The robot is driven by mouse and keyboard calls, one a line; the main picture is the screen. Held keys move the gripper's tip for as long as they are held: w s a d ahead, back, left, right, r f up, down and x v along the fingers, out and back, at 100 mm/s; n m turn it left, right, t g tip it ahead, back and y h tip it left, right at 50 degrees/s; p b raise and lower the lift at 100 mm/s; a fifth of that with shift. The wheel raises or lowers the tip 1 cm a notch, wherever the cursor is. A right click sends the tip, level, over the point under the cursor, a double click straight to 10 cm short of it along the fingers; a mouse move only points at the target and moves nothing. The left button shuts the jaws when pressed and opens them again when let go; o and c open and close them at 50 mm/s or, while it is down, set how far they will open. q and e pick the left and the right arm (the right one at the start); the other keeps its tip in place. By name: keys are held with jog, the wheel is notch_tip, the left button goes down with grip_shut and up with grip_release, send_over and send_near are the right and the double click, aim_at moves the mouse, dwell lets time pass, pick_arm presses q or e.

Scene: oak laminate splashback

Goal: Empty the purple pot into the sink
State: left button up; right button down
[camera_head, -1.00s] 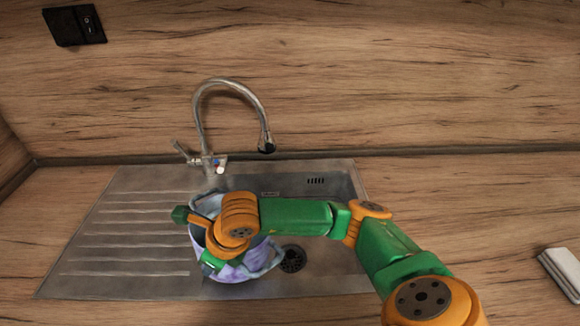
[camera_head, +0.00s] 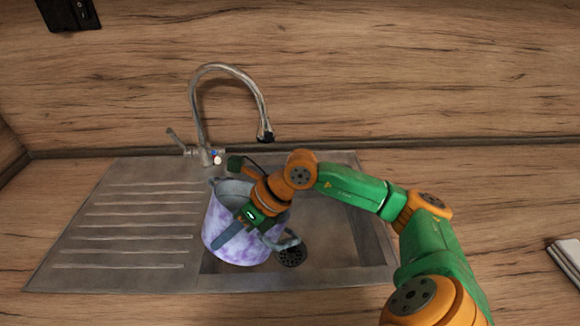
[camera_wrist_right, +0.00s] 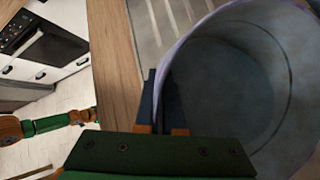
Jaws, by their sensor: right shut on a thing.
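The purple pot (camera_head: 224,235) has a mottled purple-white outside and a grey inside. It stands nearly upright, slightly tilted, over the left part of the sink (camera_head: 330,262) and partly covers the basin's left edge. I cannot tell whether it touches the sink. My right gripper (camera_head: 240,226) is shut on the pot's wall at the rim. The wrist view shows the right gripper (camera_wrist_right: 163,100) at the rim and the pot's grey inside (camera_wrist_right: 225,95), where no loose contents show. A handle loop shows at the pot's right side. My left gripper is not in view.
A chrome tap (camera_head: 230,70) arches behind the pot, its spout hanging over the basin. The ribbed drainboard (camera_head: 130,225) on the left is clear. A dark round drain (camera_head: 291,256) lies right of the pot. A folded pale cloth (camera_head: 568,258) lies at the far right.

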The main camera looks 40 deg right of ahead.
jog(key=shift+d+f+b, duration=0.1)
jog(key=shift+b, duration=0.2)
jog(key=shift+d+y+b, duration=0.45)
jog(key=shift+y+b, duration=0.05)
jog(key=shift+b, duration=0.1)
jog(key=shift+f+b, duration=0.15)
jog(key=shift+b, duration=0.35)
jog(key=shift+d+f+m+y+b, duration=0.3)
jog(key=shift+d+y+b, duration=0.45)
jog(key=shift+b, duration=1.05)
jog(key=shift+r+y, duration=0.15)
jog(key=shift+y, duration=0.1)
jog(key=shift+d+r+t+y+b, duration=0.25)
jog(key=shift+d+t+y+b, duration=0.25)
jog(key=shift+b, duration=0.7)
jog(key=shift+d+r+m+y, duration=0.2)
jog(key=shift+r+m+y, duration=0.1)
jog(key=shift+d+r+y+b, duration=0.3)
jog(key=shift+d+r+y, duration=0.3)
jog(key=shift+r, duration=0.2)
jog(key=shift+d+r+m+y, duration=0.4)
jog(key=shift+d+r+y, duration=0.4)
jog(key=shift+d+r, duration=0.05)
